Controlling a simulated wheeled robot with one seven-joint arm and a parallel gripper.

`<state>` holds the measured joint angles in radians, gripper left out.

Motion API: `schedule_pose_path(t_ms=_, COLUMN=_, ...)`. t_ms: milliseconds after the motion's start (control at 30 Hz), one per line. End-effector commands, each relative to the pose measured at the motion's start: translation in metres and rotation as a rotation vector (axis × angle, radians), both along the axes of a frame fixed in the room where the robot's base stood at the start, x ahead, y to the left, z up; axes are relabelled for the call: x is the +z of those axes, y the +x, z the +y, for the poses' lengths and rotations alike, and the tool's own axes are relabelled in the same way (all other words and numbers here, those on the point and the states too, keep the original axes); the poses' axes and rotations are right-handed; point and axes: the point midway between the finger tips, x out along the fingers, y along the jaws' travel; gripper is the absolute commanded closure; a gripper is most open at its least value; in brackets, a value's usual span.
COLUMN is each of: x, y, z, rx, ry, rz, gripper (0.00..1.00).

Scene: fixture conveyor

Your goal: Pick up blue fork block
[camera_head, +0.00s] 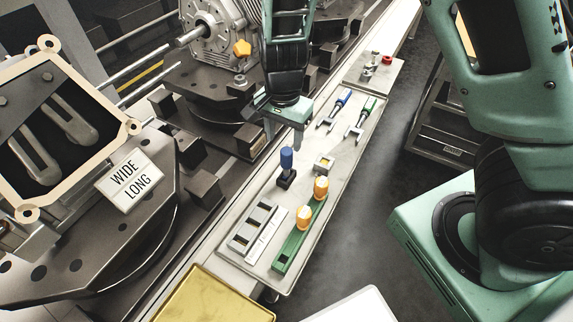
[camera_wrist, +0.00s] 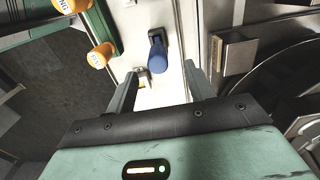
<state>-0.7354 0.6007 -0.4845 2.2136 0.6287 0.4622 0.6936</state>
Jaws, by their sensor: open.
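A fork-shaped piece with a blue handle (camera_head: 344,98) lies flat near the far end of the light tray (camera_head: 331,166), its pale prongs toward the near left. A separate upright blue knob on a black base (camera_head: 287,160) stands nearer on the tray; it also shows in the wrist view (camera_wrist: 158,58). My gripper (camera_head: 283,138) is open and empty, pointing down above the tray, left of the blue-handled fork and beyond the blue knob. In the wrist view the knob appears between the two fingers but ahead of them. The fork cannot be made out there.
A green-handled fork (camera_head: 367,108) lies just right of the blue one. A green block with orange knobs (camera_head: 304,224), a grey slotted block (camera_head: 256,228) and a small pale block (camera_head: 324,163) share the tray. Dark machinery with a motor (camera_head: 212,35) stands left. A yellow tray (camera_head: 218,298) is nearest.

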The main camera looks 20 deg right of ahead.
Motion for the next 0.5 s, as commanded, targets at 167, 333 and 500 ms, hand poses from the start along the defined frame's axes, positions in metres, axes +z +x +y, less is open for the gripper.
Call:
schedule_pose_path(t_ms=167, x=-0.032, y=0.0, z=-0.001, rx=-0.001, ry=0.0, rz=0.002, gripper=0.47)
schedule_pose_path(t_ms=333, x=-0.043, y=0.0, z=0.0, rx=0.002, ry=0.001, rz=0.001, gripper=0.47)
schedule_pose_path(t_ms=500, x=-0.062, y=-0.001, z=-0.005, rx=-0.001, ry=0.0, rz=0.004, gripper=0.47)
